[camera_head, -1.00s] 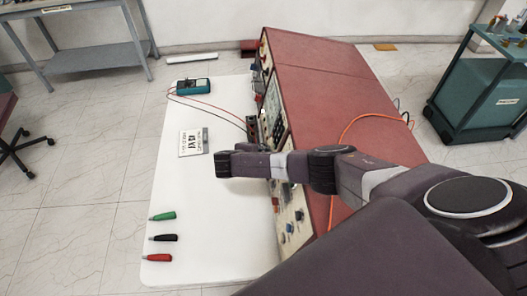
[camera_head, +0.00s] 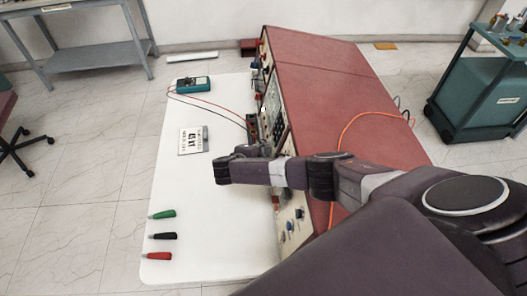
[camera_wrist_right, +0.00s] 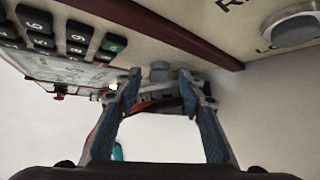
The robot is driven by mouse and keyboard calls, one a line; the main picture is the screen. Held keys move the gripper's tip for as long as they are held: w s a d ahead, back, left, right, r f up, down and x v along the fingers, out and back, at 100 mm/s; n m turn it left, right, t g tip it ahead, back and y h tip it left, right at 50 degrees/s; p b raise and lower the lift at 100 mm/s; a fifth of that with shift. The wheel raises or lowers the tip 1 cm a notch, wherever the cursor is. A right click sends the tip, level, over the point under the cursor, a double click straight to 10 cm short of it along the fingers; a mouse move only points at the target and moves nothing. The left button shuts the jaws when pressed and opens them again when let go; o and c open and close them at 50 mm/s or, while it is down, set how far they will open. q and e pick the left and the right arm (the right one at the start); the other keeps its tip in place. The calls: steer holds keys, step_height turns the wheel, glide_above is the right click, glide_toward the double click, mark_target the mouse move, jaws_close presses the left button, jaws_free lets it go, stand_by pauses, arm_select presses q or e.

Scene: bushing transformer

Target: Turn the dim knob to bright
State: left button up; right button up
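The red console (camera_head: 330,90) has a front panel with keypad, display and several knobs, facing left over the white tabletop. My right gripper (camera_head: 258,149) is beside this panel, partly hidden by my own wrist. In the right wrist view its two fingers (camera_wrist_right: 160,77) are apart. A small grey knob (camera_wrist_right: 158,71) shows between the fingertips; I cannot tell whether they touch it. A larger grey knob (camera_wrist_right: 292,28) with partly cut-off lettering is at the upper right. I cannot read which knob is the dim knob. My left gripper is out of view.
On the white table (camera_head: 215,235) lie a green (camera_head: 163,214), a black (camera_head: 163,236) and a red probe-like handle (camera_head: 158,256), a sign plate (camera_head: 192,141) and a teal meter (camera_head: 193,84) with leads. An orange cable (camera_head: 350,125) crosses the console top.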

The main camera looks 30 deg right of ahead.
steer(key=shift+a, duration=0.1)
steer(key=v, duration=1.1)
steer(key=shift+s+a+r, duration=0.2)
steer(key=shift+s+r, duration=0.05)
steer(key=shift+r, duration=0.05)
